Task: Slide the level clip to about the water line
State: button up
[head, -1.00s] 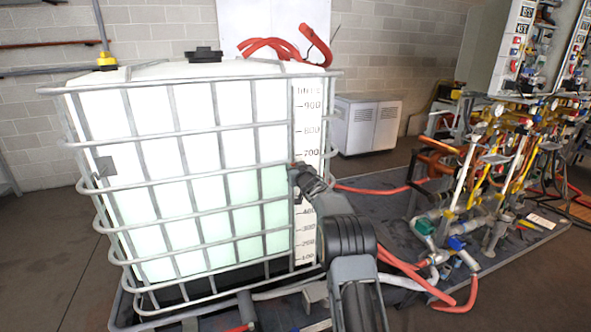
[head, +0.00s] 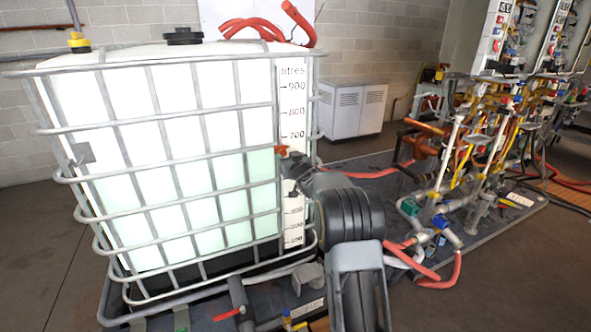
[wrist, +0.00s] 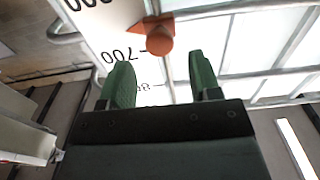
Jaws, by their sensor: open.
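The orange level clip (head: 282,151) sits on the white litre scale (head: 292,105) of the caged tank, a little below the 700 mark. The pale green water (head: 230,190) has its top edge at about the clip's height in the head view. In the wrist view the clip (wrist: 160,40) shows a round knob beside the 700 marking. My gripper (wrist: 160,70) is open, its two green fingers apart, with the knob just beyond and between their tips. In the head view my gripper (head: 297,168) is close beside the clip, its fingers partly hidden.
Metal cage bars (head: 190,155) run across the tank front, close to my gripper. A pipe rack (head: 465,165) with valves and hoses stands at the right. A white cabinet (head: 352,108) is behind. Open floor (head: 520,290) lies at the front right.

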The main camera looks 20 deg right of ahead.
jog(key=s, duration=0.6)
jog(key=shift+s, duration=0.4)
jog(key=s+d+f+m+g+h, duration=0.1)
jog(key=s+d+f+g+h, duration=0.2)
jog(key=f+g, duration=0.35)
jog(key=s+a+f+m+g+p, duration=0.1)
jog(key=s+a+f+g+p, duration=0.15)
jog(key=s, duration=0.65)
jog(key=s+a+r+n+g+y+p, duration=0.1)
jog(key=s+a+r+g+p, duration=0.1)
jog(key=s+a+r, duration=0.3)
jog(key=s+a+r+n+g+y+p, duration=0.1)
jog(key=s+a+r+p, duration=0.4)
jog(key=s+a, duration=0.6)
jog(key=s+r+g+y, duration=0.1)
jog(key=s+g, duration=0.1)
jog(key=s, duration=0.6)
jog(key=shift+a, duration=0.3)
